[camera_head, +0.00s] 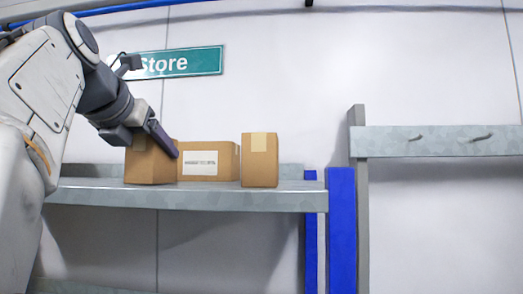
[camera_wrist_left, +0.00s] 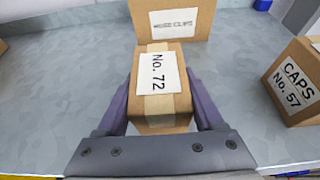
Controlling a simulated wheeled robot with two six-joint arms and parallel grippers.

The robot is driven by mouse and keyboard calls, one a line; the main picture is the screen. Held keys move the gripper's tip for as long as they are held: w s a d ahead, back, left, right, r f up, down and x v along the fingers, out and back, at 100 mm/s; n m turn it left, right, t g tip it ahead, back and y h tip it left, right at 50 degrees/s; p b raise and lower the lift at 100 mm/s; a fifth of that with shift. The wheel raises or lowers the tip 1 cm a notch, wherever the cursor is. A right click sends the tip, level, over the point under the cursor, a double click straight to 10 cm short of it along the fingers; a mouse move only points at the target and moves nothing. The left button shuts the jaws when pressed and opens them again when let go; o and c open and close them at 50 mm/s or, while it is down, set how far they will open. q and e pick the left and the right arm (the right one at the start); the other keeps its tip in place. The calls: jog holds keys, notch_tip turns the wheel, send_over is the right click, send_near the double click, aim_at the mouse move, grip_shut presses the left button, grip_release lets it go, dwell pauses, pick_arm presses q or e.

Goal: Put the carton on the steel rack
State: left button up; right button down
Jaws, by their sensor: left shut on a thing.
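The steel rack (camera_head: 235,201) is a grey metal shelf along the wall, and its grey deck also fills much of the left wrist view (camera_wrist_left: 50,85). My left gripper (camera_head: 170,150) is shut on a brown carton (camera_head: 146,167) at the left of the row on the shelf. In the left wrist view this carton (camera_wrist_left: 160,88) has tape and a "No. 72" label, with a finger of my gripper (camera_wrist_left: 163,112) on each side. Its base is at the shelf deck, but I cannot tell whether it bears on it. My right gripper is out of view.
A labelled carton (camera_head: 215,161) stands behind the held one, and a taller taped carton (camera_head: 260,165) stands to the right. A carton marked "CAPS No. 57" (camera_wrist_left: 297,85) is at the right in the wrist view. Blue uprights (camera_head: 341,230) stand at the shelf's right end.

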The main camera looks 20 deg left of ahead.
pick_arm(q)
jog(key=o, duration=1.6)
jog(key=shift+c, duration=0.2)
jog(key=shift+s, duration=0.1)
jog(key=v, duration=0.8)
jog(key=shift+v, duration=1.2)
jog(key=shift+d, duration=0.15)
